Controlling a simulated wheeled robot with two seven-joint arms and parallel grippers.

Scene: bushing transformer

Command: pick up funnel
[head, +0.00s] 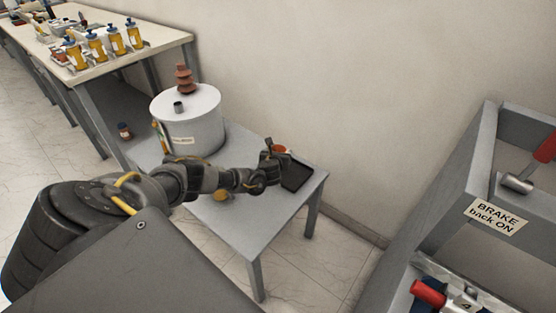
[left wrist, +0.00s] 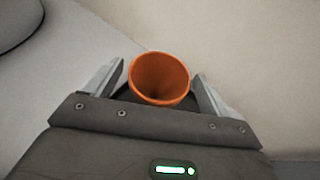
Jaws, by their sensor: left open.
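The orange funnel (left wrist: 160,80) shows in the left wrist view with its wide mouth facing the camera. It lies between the two open fingers of my left gripper (left wrist: 160,85), with a gap visible on each side. In the head view a small part of the funnel (head: 279,149) shows behind my left gripper (head: 272,152), over the right end of the small grey table (head: 255,225). The funnel's lower part is hidden. My right gripper is not in view.
A white cylindrical transformer tank (head: 195,130) with a brown ribbed bushing (head: 185,78) stands on the table's left part. A black tray (head: 297,175) lies beside the gripper. A bench (head: 160,45) with several yellow bottles stands at upper left. A grey cart (head: 450,190) stands at right.

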